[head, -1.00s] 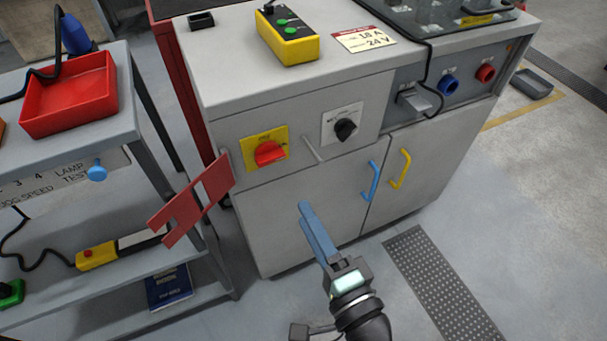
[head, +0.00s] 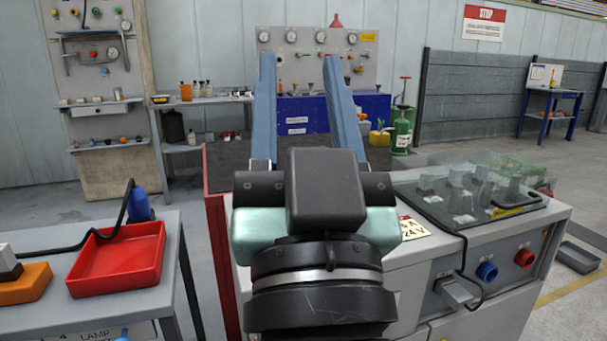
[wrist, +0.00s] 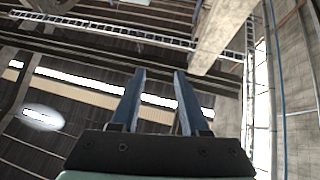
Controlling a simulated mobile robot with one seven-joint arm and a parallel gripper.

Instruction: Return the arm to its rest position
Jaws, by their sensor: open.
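My gripper (head: 300,75) is raised in front of the head camera, its two blue fingers pointing up and spread wide apart. Nothing is between the fingers. In the wrist view the gripper (wrist: 158,75) is also open and empty, pointing at the ceiling beams.
A side table with a red tray (head: 118,262) and an orange block (head: 25,283) stands at the left. The cabinet's right top carries a clear-covered panel (head: 470,195) with a cable. Shelves and a blue bench (head: 300,115) stand far behind.

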